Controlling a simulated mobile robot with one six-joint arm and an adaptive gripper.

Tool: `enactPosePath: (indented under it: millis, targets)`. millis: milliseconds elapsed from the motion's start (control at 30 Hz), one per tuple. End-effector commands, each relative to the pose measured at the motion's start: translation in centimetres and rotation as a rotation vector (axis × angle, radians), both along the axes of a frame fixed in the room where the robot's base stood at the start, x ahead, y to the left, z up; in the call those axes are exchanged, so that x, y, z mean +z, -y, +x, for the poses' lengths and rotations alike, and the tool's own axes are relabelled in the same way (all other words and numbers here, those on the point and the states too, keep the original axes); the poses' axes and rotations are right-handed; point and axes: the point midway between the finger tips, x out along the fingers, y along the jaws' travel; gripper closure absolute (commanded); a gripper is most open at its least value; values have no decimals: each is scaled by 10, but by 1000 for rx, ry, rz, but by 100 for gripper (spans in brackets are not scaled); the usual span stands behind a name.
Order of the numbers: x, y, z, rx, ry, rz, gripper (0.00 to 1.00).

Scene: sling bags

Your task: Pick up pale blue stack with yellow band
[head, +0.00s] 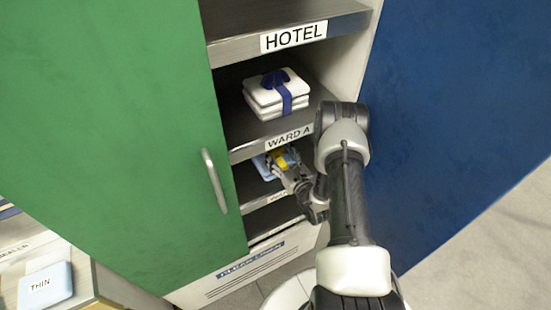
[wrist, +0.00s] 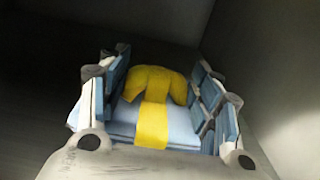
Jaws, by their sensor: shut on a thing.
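The pale blue stack with a yellow band (head: 264,167) is on the shelf below the WARD A label in the head view, partly hidden by my gripper. In the wrist view the pale blue stack (wrist: 178,126) lies between my fingers, with its yellow band (wrist: 154,122) and yellow bow on top. My gripper (head: 284,160) reaches into that shelf opening. In the wrist view my gripper (wrist: 160,105) is shut on the stack, with a finger along each side. Whether the stack touches the shelf cannot be told.
A white stack with a blue band (head: 275,93) sits on the shelf above. A green door (head: 110,110) stands at the left and a blue panel (head: 460,120) at the right. A pale blue item marked THIN (head: 45,285) lies at lower left.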

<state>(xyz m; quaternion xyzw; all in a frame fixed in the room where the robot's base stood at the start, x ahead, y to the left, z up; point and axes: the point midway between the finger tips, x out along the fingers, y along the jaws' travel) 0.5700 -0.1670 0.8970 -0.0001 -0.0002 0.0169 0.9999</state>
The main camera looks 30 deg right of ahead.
Motion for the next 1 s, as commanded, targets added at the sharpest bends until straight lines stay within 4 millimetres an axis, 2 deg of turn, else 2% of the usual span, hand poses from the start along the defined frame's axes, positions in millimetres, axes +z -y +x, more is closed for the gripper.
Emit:
enactPosePath:
  millis: [67, 733, 1000]
  targets:
    - [0, 0, 0, 0, 0, 0, 56]
    - [0, 0, 0, 1, 0, 0, 100]
    - [2, 0, 1, 1, 5, -1, 100]
